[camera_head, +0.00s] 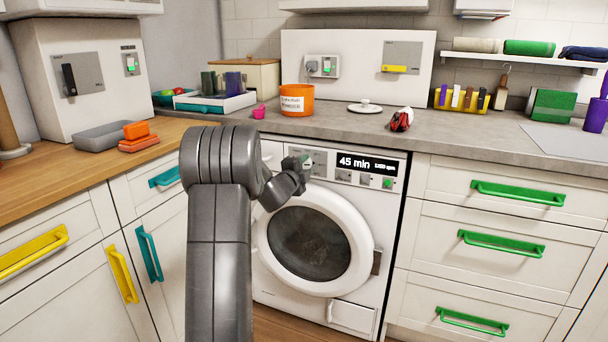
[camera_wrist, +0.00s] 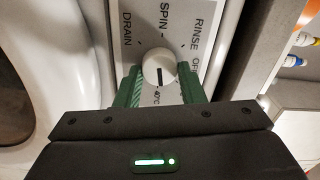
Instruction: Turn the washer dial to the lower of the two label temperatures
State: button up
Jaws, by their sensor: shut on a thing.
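The washer (camera_head: 330,305) stands under the grey counter, its display reading "45 min". The white washer dial (camera_wrist: 158,62) shows in the wrist view on a panel marked DRAIN, SPIN, RINSE, a partly hidden "O…" label and 40°C. A dark line on the dial points down the picture toward the 40°C mark. My gripper (camera_wrist: 160,80) is shut on the dial, one green finger on each side. The lower part of the panel is hidden by my gripper. In the head view my gripper (camera_head: 303,164) is at the panel's left part and largely covers the dial.
A red and black crumpled item (camera_head: 401,121), an orange tub (camera_head: 297,100) and a white dish (camera_head: 365,107) are on the counter. The round washer door (camera_head: 310,245) is shut below my gripper. Drawers with green handles (camera_head: 518,193) are on the right.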

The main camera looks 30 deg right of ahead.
jog(key=shift+f+m+b, duration=0.1)
jog(key=shift+m+b, duration=0.4)
jog(key=shift+m, duration=0.3)
jog(key=o, duration=1)
jog(key=shift+c, duration=0.2)
jog(key=p+v, duration=0.1)
jog(key=v, duration=1.2)
jog(key=shift+s+a, duration=0.25)
jog(key=shift+a, duration=0.05)
jog(key=shift+w+d, duration=0.1)
jog(key=b+x, duration=0.1)
jog(key=x, duration=1.2)
jog(key=shift+w+d, duration=0.15)
jog(key=shift+d, duration=0.1)
